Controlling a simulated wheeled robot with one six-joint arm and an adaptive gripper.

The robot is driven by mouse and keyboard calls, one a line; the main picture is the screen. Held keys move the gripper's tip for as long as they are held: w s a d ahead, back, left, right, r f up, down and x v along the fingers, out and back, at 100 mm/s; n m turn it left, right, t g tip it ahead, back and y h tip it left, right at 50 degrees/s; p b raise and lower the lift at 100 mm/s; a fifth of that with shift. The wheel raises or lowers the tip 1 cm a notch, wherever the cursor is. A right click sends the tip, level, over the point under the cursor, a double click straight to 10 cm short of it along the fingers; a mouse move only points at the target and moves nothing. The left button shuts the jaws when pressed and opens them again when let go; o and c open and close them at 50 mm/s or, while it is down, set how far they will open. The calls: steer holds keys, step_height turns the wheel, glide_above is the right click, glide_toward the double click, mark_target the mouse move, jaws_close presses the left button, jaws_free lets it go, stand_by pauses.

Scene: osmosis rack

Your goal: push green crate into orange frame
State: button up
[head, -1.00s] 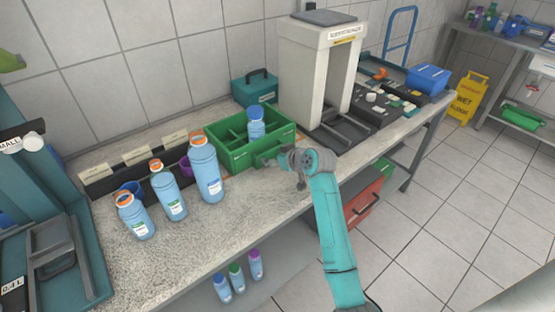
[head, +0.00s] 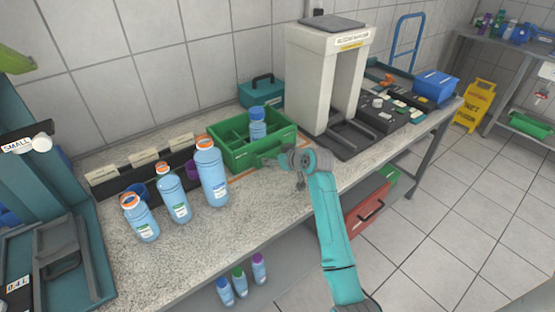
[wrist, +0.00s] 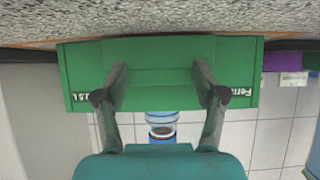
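The green crate (head: 262,157) stands upright on the speckled bench, with dividers inside and a blue-capped bottle (head: 258,126) in it. Contact is likely but not certain. In the head view my gripper (head: 272,161) is at the crate's near right side.
Several orange-capped blue bottles (head: 212,175) stand left of the crate, before a dark label rack (head: 125,180). A grey-white arch machine (head: 308,85) stands close on the right, and a teal toolbox (head: 262,93) behind. The bench front is clear.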

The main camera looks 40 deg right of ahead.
mark_target(266, 149)
steer(key=shift+w, duration=2.05)
steer(key=shift+w+a, duration=0.1)
steer(key=shift+w, duration=0.75)
steer(key=shift+v, duration=4.05)
steer(key=shift+s+f, duration=0.1)
steer(key=shift+f, duration=0.05)
